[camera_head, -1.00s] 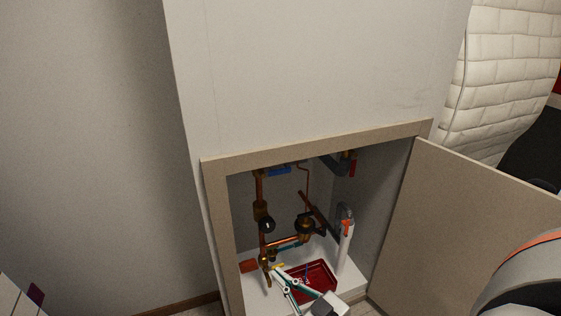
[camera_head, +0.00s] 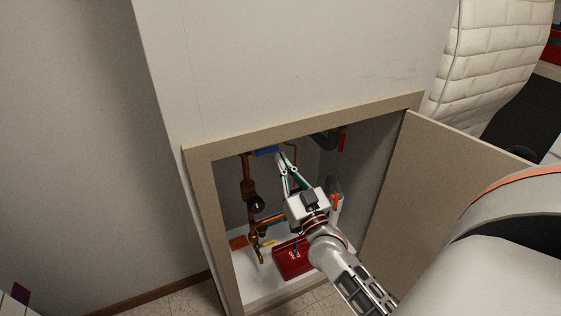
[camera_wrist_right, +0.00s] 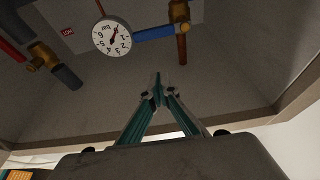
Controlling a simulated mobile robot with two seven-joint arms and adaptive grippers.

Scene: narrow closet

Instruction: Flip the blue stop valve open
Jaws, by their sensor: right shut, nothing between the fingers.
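The blue stop valve handle (camera_head: 266,151) is high in the cupboard, just under the top frame. In the right wrist view the blue handle (camera_wrist_right: 155,33) lies crosswise to a vertical copper pipe (camera_wrist_right: 182,48), with its brass valve body (camera_wrist_right: 179,12) at the right end. My right gripper (camera_head: 281,155) is inside the cupboard beside the handle's right end. In the wrist view my right gripper (camera_wrist_right: 157,88) is shut and empty, with its fingertips below the handle in the picture and no visible contact. My left gripper is not in view.
A pressure gauge (camera_wrist_right: 111,36) adjoins the handle's left end in the wrist view. A red lever (camera_head: 342,142) hangs at the upper right. A red tray (camera_head: 290,262) lies on the cupboard floor. The open door (camera_head: 430,200) and wooden frame (camera_head: 202,185) bound the opening.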

